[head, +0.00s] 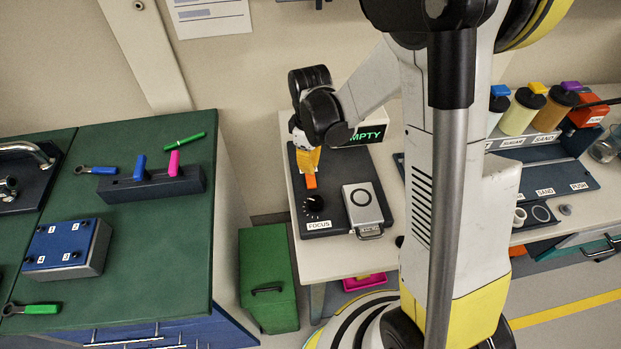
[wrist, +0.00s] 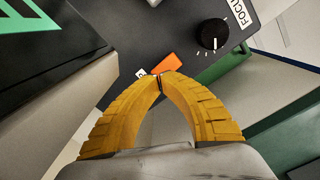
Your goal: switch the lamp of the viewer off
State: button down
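The viewer is a dark flat unit (head: 345,165) on the light table, with a black FOCUS knob (head: 313,204) and a grey plate with a round ring (head: 362,204). A small orange switch (head: 310,182) sits behind the knob; it also shows in the wrist view (wrist: 168,64), partly hidden by my fingers. My gripper (head: 308,172) points down at the switch. In the wrist view its yellow fingertips (wrist: 161,77) meet, with the orange piece just beyond them. Whether they touch it I cannot tell. The switch's lettering is mostly hidden.
A black display with green letters, partly hidden, reads "MPTY" (head: 368,133) behind the viewer. A green bin (head: 268,280) stands on the floor between the tables. The green bench (head: 150,235) at left holds a blue-topped box (head: 62,243). Several lidded jars (head: 522,112) stand at right.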

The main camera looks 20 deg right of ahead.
aim_at(310, 177)
jog(key=shift+f+b, duration=1.5)
jog(key=shift+f, duration=0.25)
dwell(0.5)
jog(key=shift+r, duration=0.1)
jog(key=shift+r+p, duration=2.45)
jog(key=shift+r, duration=1.05)
jog(key=shift+s+f, duration=0.15)
